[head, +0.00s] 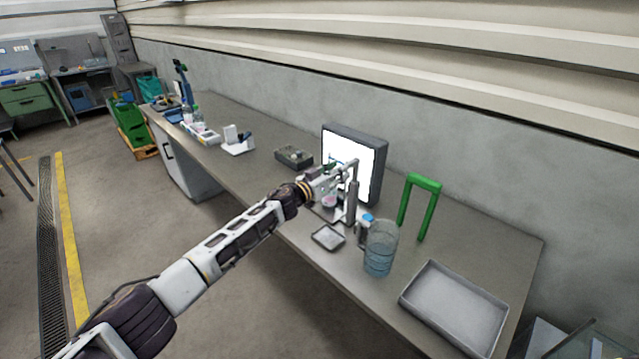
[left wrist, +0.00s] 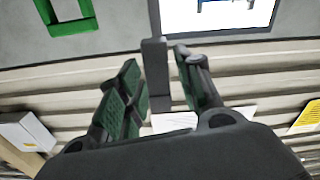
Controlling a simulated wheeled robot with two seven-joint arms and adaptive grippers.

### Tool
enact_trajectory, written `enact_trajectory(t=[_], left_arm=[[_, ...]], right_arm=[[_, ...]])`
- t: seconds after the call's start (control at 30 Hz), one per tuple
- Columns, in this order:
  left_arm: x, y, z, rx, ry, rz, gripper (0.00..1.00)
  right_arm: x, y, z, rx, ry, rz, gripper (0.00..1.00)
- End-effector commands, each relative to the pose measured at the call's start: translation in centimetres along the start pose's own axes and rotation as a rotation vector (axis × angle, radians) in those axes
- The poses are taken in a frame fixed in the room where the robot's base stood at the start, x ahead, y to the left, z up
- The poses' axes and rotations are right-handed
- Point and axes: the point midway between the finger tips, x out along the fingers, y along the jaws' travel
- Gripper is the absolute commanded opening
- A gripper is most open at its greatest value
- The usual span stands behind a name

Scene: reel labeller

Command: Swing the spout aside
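The spout (head: 350,168) is a grey arm on top of an upright grey post (head: 351,203), in front of a lit white panel (head: 366,168). My left gripper (head: 338,175) is at the spout, in front of the panel. In the left wrist view a dark grey bar (left wrist: 156,70), seemingly part of the spout, shows between the two green-padded fingers of my left gripper (left wrist: 162,85). The fingers are apart, with gaps visible beside the bar. Whether either finger touches it I cannot tell. My right gripper is not in view.
A clear jug (head: 380,250) with bluish contents and a small square tray (head: 328,237) stand near the post. A green frame (head: 436,186) and a large grey tray (head: 455,303) are at the right. A dark box (head: 293,157) is left of the panel.

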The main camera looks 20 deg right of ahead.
Motion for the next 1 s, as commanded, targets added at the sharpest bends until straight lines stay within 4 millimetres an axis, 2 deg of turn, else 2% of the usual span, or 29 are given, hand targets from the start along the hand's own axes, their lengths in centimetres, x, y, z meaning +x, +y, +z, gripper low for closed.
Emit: enact_trajectory(t=[1.0], left_arm=[[-6.9, 0.0, 0.2, 0.0, -0.002, -0.002, 0.35]], right_arm=[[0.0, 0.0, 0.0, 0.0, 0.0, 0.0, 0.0]])
